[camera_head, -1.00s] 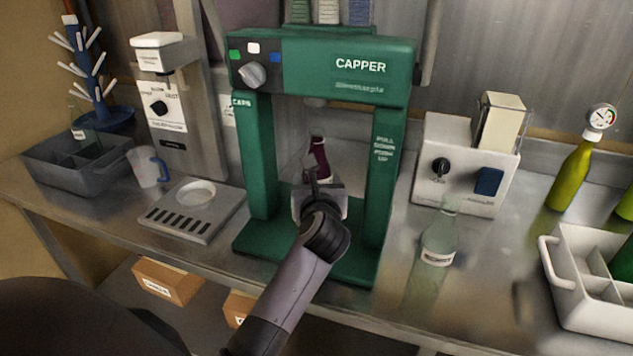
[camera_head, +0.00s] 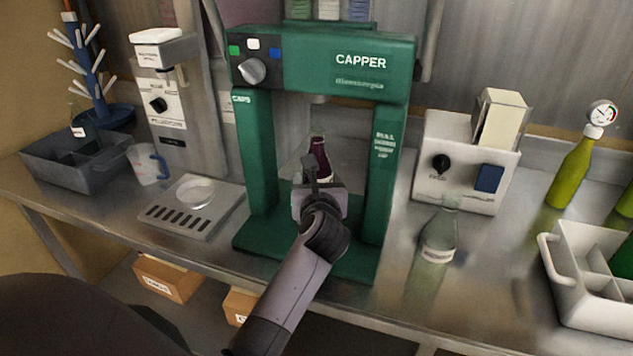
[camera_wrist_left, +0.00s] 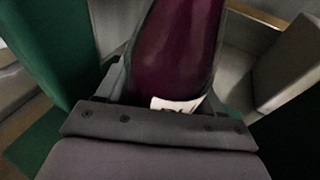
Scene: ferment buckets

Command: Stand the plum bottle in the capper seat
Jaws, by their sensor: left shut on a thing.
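The plum bottle (camera_head: 319,157) is dark purple and stands about upright between the two posts of the green capper (camera_head: 320,66). My left gripper (camera_head: 319,183) reaches into the capper's opening from the front and is shut on the bottle. In the left wrist view the bottle (camera_wrist_left: 178,45) fills the middle, with a white label partly showing low on it. The bottle's foot and the capper seat are hidden behind my gripper, so I cannot tell whether they touch. My right gripper is not in view.
A clear bottle (camera_head: 439,235) stands right of the capper, before a white machine (camera_head: 464,165). A white crate (camera_head: 585,300) and a yellow-green bottle (camera_head: 570,178) with a gauge are far right. Left are a drip tray (camera_head: 180,222), a jug (camera_head: 147,167) and a grey bin (camera_head: 75,172).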

